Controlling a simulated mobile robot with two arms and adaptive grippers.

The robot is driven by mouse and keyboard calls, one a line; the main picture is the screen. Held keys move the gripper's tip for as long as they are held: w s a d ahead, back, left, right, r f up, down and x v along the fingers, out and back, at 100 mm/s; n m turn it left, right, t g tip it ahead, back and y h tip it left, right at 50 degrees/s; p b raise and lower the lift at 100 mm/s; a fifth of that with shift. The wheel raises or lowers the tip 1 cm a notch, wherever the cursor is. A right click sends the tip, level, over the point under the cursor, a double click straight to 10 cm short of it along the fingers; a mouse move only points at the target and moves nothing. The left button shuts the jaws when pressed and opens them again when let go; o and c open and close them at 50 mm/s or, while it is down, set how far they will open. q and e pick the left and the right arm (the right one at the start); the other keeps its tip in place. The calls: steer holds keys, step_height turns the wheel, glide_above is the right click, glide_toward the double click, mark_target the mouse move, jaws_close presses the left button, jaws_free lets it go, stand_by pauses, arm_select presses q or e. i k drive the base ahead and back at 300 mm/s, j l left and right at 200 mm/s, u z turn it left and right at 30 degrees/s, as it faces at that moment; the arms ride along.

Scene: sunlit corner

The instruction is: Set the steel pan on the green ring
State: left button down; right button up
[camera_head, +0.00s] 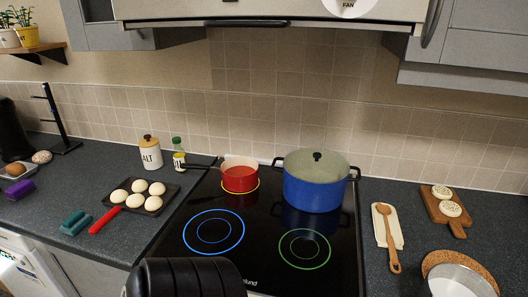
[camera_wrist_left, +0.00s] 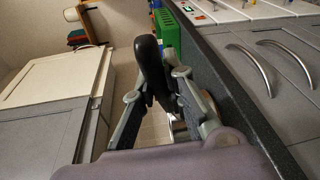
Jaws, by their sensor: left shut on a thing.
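The steel pan (camera_head: 462,284) is at the bottom right of the head view, over a round cork mat (camera_head: 436,257), cut off by the frame edge. I cannot tell whether it touches the mat. The green ring (camera_head: 283,249) is on the front right of the black hob and is bare. In the left wrist view my left gripper (camera_wrist_left: 160,95) is shut on a black handle (camera_wrist_left: 150,62), with a bit of shiny metal beside it that looks like the pan (camera_wrist_left: 178,129). The left fingers are outside the head view. My right gripper is not in view.
A blue pot (camera_head: 314,192) stands behind the green ring, and a red saucepan (camera_head: 239,178) stands back left. The blue ring (camera_head: 213,231) is bare. A wooden spoon (camera_head: 386,232) on a pale rest and a board (camera_head: 441,207) lie right of the hob.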

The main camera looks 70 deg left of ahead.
mark_target(301, 269)
steer(key=k+j, duration=0.3)
steer(key=k, duration=0.15)
steer(key=k+j, duration=0.25)
steer(key=k, duration=0.2)
steer(key=k+j, duration=0.3)
steer(key=k, duration=0.15)
